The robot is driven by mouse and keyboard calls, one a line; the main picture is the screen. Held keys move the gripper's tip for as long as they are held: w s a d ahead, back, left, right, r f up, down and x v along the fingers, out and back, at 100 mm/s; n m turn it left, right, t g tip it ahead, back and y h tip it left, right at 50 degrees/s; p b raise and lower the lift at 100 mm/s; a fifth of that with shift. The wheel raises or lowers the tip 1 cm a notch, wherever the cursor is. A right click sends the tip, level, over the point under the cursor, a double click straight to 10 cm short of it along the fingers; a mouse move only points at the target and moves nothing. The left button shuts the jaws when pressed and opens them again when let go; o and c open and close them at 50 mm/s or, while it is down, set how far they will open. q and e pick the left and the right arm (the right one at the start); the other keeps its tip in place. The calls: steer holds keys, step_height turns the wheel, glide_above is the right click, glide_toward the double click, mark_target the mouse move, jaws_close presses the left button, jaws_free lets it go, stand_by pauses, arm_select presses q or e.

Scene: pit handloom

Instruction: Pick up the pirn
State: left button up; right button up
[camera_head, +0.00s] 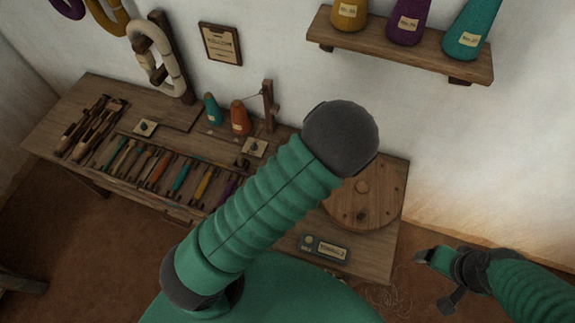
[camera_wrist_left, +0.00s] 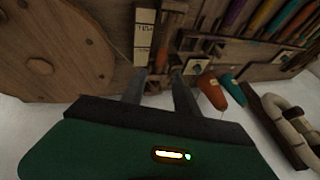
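Several coloured pirns lie side by side in a rack on the wooden bench. In the head view there is a teal pirn (camera_head: 181,178) and a yellow pirn (camera_head: 204,184); which one is meant I cannot tell. My left gripper (camera_wrist_left: 159,75) has two fingers apart, with nothing visibly held, and is away from the row. In the head view my left arm hides it. My right gripper (camera_head: 440,279) is low at the right, away from the bench; its finger gap is unclear.
Orange (camera_head: 239,117) and teal (camera_head: 212,108) cones stand behind the rack. A round wooden disc (camera_head: 365,205) and a small labelled device (camera_head: 325,248) are on the bench's right part. A shelf (camera_head: 400,47) with cones hangs above. Dark shuttles (camera_head: 92,128) lie at left.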

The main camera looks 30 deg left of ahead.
arm_select(q)
steer(key=b+x, duration=0.2)
steer(key=x, duration=0.3)
steer(key=b+x, duration=0.3)
steer(key=x, duration=0.2)
steer(key=b+x, duration=0.2)
steer(key=x, duration=0.4)
steer(key=shift+s+a+f, duration=0.1)
steer(key=shift+s+f, duration=0.1)
steer(key=shift+s, duration=0.15)
steer(key=shift+w+a+f, duration=0.2)
steer(key=shift+f, duration=0.1)
steer(key=shift+w+a, duration=0.1)
steer(key=c, duration=0.4)
jaws_close()
